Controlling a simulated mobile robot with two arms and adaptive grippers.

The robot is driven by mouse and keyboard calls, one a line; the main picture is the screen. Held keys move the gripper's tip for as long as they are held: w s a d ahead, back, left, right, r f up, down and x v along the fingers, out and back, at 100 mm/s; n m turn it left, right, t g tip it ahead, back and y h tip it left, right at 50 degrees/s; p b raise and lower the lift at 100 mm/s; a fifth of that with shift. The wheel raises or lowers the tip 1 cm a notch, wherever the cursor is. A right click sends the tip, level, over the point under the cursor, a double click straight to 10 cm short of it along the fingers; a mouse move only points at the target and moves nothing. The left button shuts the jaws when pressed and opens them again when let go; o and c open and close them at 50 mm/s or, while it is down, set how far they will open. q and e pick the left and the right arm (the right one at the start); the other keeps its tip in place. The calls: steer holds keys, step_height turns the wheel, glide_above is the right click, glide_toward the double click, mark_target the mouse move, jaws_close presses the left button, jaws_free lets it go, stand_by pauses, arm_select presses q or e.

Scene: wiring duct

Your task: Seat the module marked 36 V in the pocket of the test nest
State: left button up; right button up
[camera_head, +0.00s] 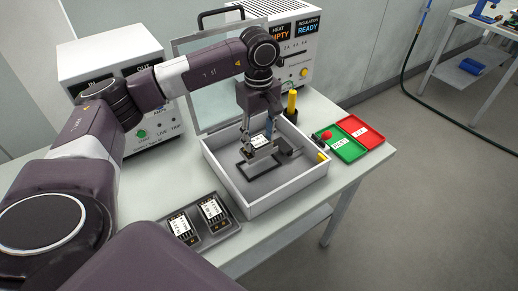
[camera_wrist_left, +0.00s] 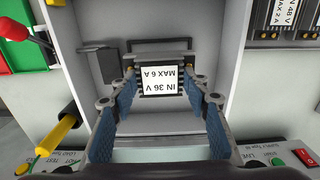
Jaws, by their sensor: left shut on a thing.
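The module marked 36 V (camera_wrist_left: 166,82) is dark with a white label, upside down in the left wrist view; it also shows in the head view (camera_head: 259,141). My left gripper (camera_wrist_left: 165,85) is shut on its two sides; in the head view the gripper (camera_head: 261,138) points down inside the test nest (camera_head: 222,181). The nest is a white open box with a grey floor and a raised clear lid. Its dark pocket (camera_head: 243,166) lies just below the module, partly hidden by the module and fingers. I cannot tell whether the module touches the pocket. My right gripper is out of view.
A grey tray (camera_head: 229,232) with two more modules stands in front of the nest. Green (camera_head: 347,149) and red (camera_head: 372,138) trays, a red-knobbed lever (camera_head: 325,135) and a yellow-handled tool (camera_head: 292,103) are at the right. Two white instrument boxes stand behind.

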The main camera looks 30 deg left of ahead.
mark_target(259, 153)
arm_select(q)
step_height(259, 153, down, 5)
steer(key=shift+r+p, duration=0.1)
steer(key=shift+p, duration=0.4)
steer(key=shift+f, duration=0.5)
steer(key=shift+f, duration=0.1)
steer(key=o, duration=1.4)
steer(key=shift+c, duration=0.2)
